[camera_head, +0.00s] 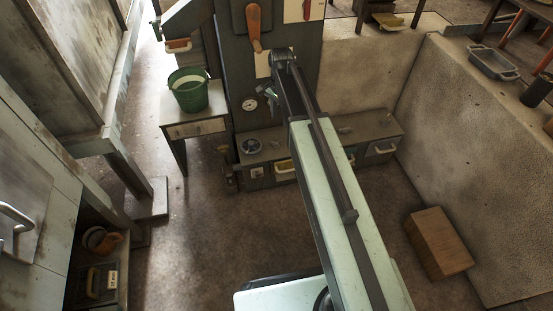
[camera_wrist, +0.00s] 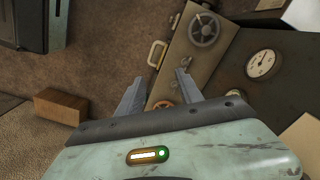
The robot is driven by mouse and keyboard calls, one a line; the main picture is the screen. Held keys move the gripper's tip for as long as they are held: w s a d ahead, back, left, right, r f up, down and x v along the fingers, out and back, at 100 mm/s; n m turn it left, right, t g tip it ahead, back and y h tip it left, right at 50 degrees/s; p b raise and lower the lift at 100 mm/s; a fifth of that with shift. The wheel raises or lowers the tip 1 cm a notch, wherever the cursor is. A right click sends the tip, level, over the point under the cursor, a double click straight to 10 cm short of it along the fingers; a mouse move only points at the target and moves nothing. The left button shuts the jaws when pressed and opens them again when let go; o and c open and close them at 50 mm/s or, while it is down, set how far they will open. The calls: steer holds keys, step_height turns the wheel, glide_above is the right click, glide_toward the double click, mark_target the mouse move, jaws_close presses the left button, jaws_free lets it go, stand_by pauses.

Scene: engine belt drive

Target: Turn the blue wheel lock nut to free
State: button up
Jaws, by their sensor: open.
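My gripper (camera_wrist: 159,76) shows in the wrist view with its two grey fingers apart and nothing between them. It is above the low bench; a small orange-brown wheel (camera_wrist: 163,104) lies just beyond and between the fingers, partly hidden by my wrist. A dark grey spoked wheel (camera_wrist: 204,28) is farther off on the bench top. In the head view my gripper (camera_head: 268,94) is small, in front of the dark panel, and the dark wheel (camera_head: 251,146) is below it. I cannot make out a blue wheel or its lock nut in either view.
A round white gauge (camera_wrist: 263,65) is right of the fingers. The low bench (camera_head: 375,126) has drawers with handles. A green bucket (camera_head: 189,90) stands on a small table to the left. A wooden block (camera_head: 438,243) lies on the floor at the right. The floor between is clear.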

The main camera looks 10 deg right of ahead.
mark_target(276, 143)
steer(key=w+f+m+b, duration=0.2)
steer(key=w+f+b, duration=0.1)
steer(key=f+b, duration=0.2)
steer(key=w+f+m+b, duration=0.2)
steer(key=w+f+b, duration=0.2)
steer(key=f, duration=0.3)
steer(key=w+f+m+b, duration=0.2)
steer(key=w+f+b, duration=0.1)
steer(key=f+b, duration=0.2)
steer(key=shift+w+d+f+b, duration=0.1)
steer(key=shift+d+f+b, duration=0.1)
steer(key=shift+f, duration=0.25)
steer(key=shift+w+d+f+b, duration=0.1)
steer(key=shift+f+b, duration=0.1)
steer(key=shift+f, duration=0.2)
steer(key=shift+w+f+m, duration=0.2)
steer(key=shift+m, duration=0.1)
steer(key=shift+r, duration=0.15)
step_height(276, 143, down, 8)
steer(key=b, duration=0.8)
steer(key=shift+d+r, duration=0.1)
steer(key=shift+r, duration=0.05)
jaws_close()
